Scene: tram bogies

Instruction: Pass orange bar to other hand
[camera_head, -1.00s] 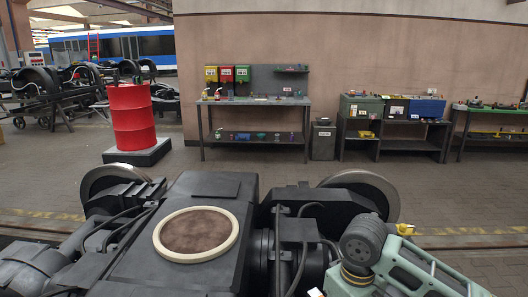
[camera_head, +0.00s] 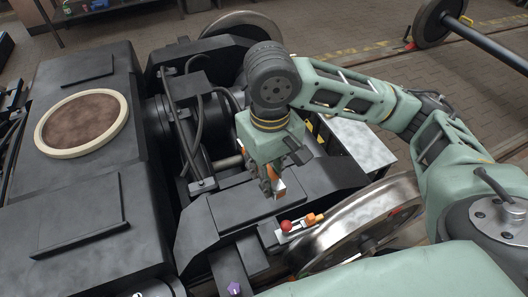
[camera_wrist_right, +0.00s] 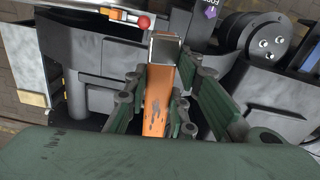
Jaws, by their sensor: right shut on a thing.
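The orange bar (camera_wrist_right: 158,95) is a worn orange strip with a squared grey metal end, seen in the right wrist view. My right gripper (camera_wrist_right: 160,115) is shut on it, with green fingers on both sides. In the head view the right gripper (camera_head: 270,182) points down over the dark bogie frame, and a small part of the bar (camera_head: 279,186) shows at its fingers. The rest of the bar is hidden there by the gripper. My left gripper is in neither view.
A red-knobbed lever with an orange end (camera_head: 300,224) sits on the bogie just below the right gripper. A wheel (camera_head: 365,225) stands beside it. The bogie's flat black top with a cream-rimmed disc (camera_head: 82,122) lies left. A purple piece (camera_head: 234,288) is near the bottom edge.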

